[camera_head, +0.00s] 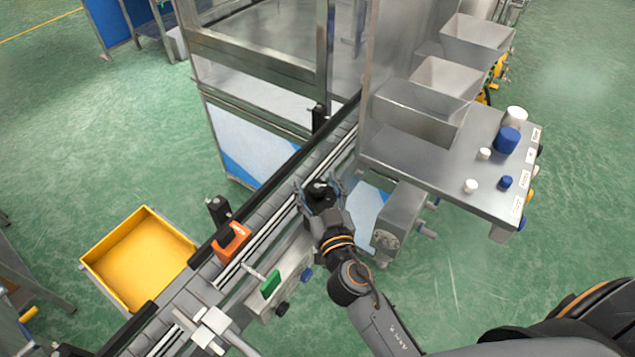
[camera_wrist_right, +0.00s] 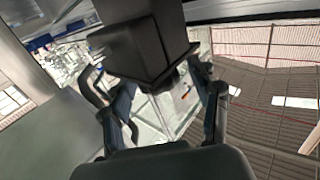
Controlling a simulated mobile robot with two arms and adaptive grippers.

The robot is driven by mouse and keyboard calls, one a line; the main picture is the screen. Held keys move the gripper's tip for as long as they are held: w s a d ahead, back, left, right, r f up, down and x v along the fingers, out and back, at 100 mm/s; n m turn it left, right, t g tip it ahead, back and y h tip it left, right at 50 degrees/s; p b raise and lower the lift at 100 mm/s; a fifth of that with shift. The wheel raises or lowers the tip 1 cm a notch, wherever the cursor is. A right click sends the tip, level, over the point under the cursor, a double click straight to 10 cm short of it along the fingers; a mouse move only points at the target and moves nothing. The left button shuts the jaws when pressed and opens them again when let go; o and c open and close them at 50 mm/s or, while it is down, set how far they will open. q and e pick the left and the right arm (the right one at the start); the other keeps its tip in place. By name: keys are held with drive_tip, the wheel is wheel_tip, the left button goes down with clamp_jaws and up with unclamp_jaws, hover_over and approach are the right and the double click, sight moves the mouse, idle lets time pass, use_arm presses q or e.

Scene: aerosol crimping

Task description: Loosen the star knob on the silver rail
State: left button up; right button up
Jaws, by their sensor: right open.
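The silver rail (camera_head: 262,238) runs diagonally along the conveyor, from lower left to upper right. My right gripper (camera_head: 320,186) is at the near side of the rail, with its fingers spread apart. A dark part (camera_head: 319,187) shows between the fingers in the head view; I cannot tell whether it is the star knob. In the wrist view my right gripper (camera_wrist_right: 165,115) is open, and a large black block (camera_wrist_right: 145,45) fills the space in front of and between the fingertips. Contact cannot be told. No star shape is clear. My left gripper is not in view.
Black posts stand on the conveyor's far side (camera_head: 318,116), one beside an orange block (camera_head: 232,240). A grey box with a green part (camera_head: 271,284) is on the near side. A yellow bin (camera_head: 140,258) lies left. A steel table (camera_head: 470,165) with caps stands right.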

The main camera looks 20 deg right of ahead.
drive_tip(key=c, duration=1.2)
drive_tip(key=shift+y, duration=0.3)
drive_tip(key=n+y+p, duration=0.2)
drive_tip(key=y, duration=0.1)
drive_tip(key=shift+d+r+n+y, duration=0.2)
drive_tip(key=shift+n+y, duration=0.1)
drive_tip(key=shift+n, duration=0.1)
drive_tip(key=n+g+y+p, duration=0.1)
drive_tip(key=n+y+p, duration=0.1)
drive_tip(key=y, duration=0.1)
drive_tip(key=shift+n+y, duration=0.3)
drive_tip(key=shift+y, duration=0.1)
drive_tip(key=n+g+y+p, duration=0.1)
drive_tip(key=n+g+y, duration=0.1)
drive_tip(key=y, duration=0.1)
drive_tip(key=shift+f, duration=0.15)
drive_tip(key=shift+n+g+y, duration=1.3)
drive_tip(key=shift+g+y, duration=0.1)
drive_tip(key=shift+y, duration=0.2)
